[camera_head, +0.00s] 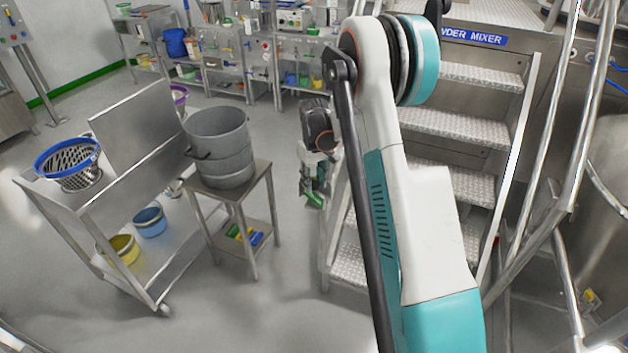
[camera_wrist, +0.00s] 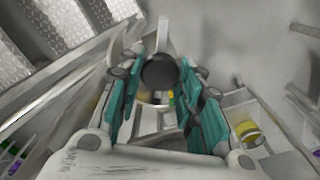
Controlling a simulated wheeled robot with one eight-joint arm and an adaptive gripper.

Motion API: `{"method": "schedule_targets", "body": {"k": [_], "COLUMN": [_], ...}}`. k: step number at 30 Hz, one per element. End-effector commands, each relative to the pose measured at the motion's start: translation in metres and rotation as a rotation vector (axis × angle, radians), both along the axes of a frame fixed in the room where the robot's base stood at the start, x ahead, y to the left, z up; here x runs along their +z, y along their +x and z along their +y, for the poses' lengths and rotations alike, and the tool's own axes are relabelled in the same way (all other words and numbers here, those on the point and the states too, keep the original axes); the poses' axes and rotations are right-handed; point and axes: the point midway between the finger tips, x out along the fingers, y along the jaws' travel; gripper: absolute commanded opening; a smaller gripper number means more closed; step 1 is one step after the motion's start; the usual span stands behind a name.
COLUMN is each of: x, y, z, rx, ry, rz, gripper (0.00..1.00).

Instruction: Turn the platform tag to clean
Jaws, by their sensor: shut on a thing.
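My gripper (camera_head: 315,190) is low beside the left edge of the metal stairs, partly hidden behind my arm in the head view. In the wrist view its two green-padded fingers (camera_wrist: 162,62) stand on either side of a dark, round disc (camera_wrist: 159,74) and are closed on it. The disc looks like the platform tag, but I cannot read any wording on it. In the head view I cannot make out the tag.
The stairs (camera_head: 450,130) rise at the right under a blue "mixer" sign (camera_head: 473,36). A stool (camera_head: 240,192) with a large grey pot (camera_head: 220,145) stands left of my gripper. A steel cart (camera_head: 130,225) is farther left.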

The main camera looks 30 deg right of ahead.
Motion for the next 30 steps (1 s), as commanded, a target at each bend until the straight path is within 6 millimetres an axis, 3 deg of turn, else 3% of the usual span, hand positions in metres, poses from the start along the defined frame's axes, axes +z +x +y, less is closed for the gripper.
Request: {"method": "schedule_targets", "body": {"k": [15, 30], "x": [0.0004, 0.0004], "y": [0.0008, 0.0009], "z": [-0.0001, 0.0000], "rx": [0.388, 0.492], "ry": [-0.001, -0.001], "rz": [-0.002, -0.002], "gripper": [0.10, 0.10]}}
